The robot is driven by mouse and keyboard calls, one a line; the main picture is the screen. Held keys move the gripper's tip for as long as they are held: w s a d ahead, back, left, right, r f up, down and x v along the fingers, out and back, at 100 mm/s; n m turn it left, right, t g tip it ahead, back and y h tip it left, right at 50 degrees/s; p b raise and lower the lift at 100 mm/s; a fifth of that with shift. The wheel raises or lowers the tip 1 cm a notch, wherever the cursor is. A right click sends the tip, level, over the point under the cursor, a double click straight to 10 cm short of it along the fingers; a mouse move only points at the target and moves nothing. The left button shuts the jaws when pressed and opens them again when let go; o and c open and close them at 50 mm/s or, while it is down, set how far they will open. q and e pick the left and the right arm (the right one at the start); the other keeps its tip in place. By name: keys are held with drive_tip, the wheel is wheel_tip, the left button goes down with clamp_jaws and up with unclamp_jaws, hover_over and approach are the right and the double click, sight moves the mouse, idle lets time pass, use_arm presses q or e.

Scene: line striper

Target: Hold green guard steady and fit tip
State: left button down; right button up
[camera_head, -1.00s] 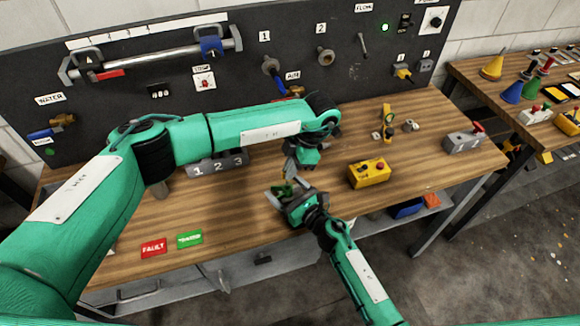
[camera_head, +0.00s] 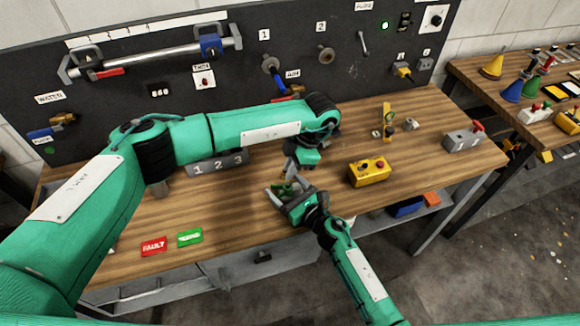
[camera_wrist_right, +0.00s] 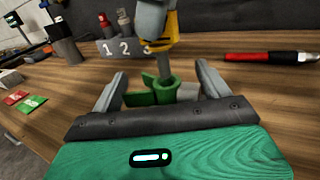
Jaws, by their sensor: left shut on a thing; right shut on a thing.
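The green guard (camera_wrist_right: 160,92) is a short upright tube with a flat wing, seen between the fingers of my right gripper (camera_wrist_right: 160,88) in the right wrist view. In the head view the guard (camera_head: 286,189) is small, in the jaws of my right gripper (camera_head: 283,191) over the table's front part. My left gripper (camera_head: 287,172) comes down from above, shut on a grey and yellow piece, apparently the tip (camera_wrist_right: 167,62). The piece's lower end is at the guard's top opening. I cannot tell how deep it sits, as the guard hides its end.
A yellow box with buttons (camera_head: 369,173) stands just right of the grippers. A grey block marked 1 2 3 (camera_head: 217,164) is behind to the left. A red pen-like tool (camera_wrist_right: 270,57) lies at right in the wrist view. Red (camera_head: 154,246) and green (camera_head: 190,237) cards lie front left.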

use_arm(q)
drive_tip(key=shift+f, duration=1.65)
use_arm(e)
drive_tip(key=shift+f, duration=0.1)
idle(0.4)
use_arm(q)
drive_tip(key=c, duration=1.5)
unclamp_jaws()
drive_tip(key=shift+o, duration=0.7)
drive_tip(key=shift+o, duration=1.2)
drive_tip(key=v, duration=0.7)
use_arm(e)
drive_tip(key=o, duration=1.3)
drive_tip(key=shift+c, duration=0.2)
